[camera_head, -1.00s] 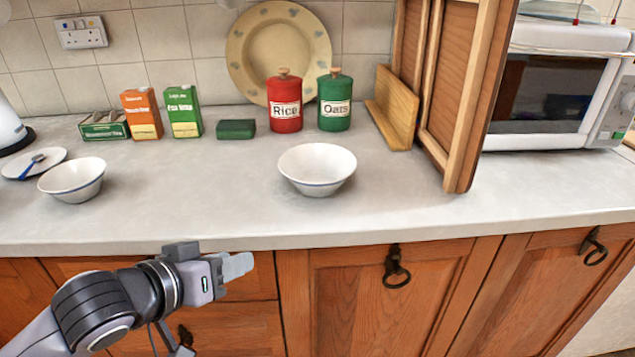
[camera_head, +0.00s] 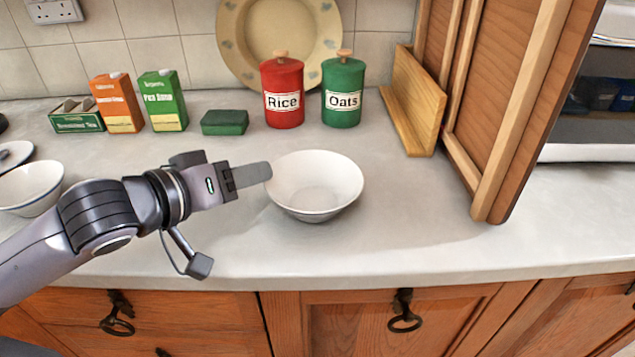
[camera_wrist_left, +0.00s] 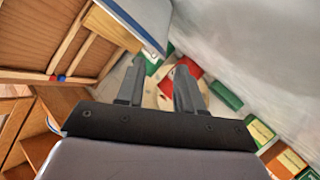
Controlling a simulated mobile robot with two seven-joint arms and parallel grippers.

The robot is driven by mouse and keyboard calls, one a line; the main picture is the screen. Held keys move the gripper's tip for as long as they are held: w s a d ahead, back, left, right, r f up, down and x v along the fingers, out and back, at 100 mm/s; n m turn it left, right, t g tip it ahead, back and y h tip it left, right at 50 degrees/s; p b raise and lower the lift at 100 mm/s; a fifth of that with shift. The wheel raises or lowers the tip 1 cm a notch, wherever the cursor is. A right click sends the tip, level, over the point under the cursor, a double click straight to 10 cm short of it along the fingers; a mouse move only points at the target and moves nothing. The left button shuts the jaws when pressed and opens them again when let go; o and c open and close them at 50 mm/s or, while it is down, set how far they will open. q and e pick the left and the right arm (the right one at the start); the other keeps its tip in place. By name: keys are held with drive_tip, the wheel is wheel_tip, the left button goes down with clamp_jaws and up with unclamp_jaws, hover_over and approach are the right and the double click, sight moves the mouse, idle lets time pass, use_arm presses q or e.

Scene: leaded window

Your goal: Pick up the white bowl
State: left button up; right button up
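A white bowl (camera_head: 315,185) sits upright on the grey counter near the middle of the head view. A second white bowl (camera_head: 28,187) with a blue line stands at the left edge, partly cut off. My left gripper (camera_head: 262,173) is above the counter, with its fingertips close to the left rim of the middle bowl. I cannot tell whether they touch it. The left wrist view shows its two fingers (camera_wrist_left: 158,80) apart with nothing held between them. My right gripper is not in view.
A red Rice canister (camera_head: 283,92) and a green Oats canister (camera_head: 342,90) stand behind the bowl, before a large plate (camera_head: 240,40). A wooden board (camera_head: 418,100) and open cupboard door (camera_head: 530,110) are at right. Cartons (camera_head: 163,100) stand at back left.

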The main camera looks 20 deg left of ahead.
sight(274, 167)
use_arm(q)
drive_tip(key=shift+x, duration=3.2)
drive_tip(key=shift+a, duration=0.1)
clamp_jaws()
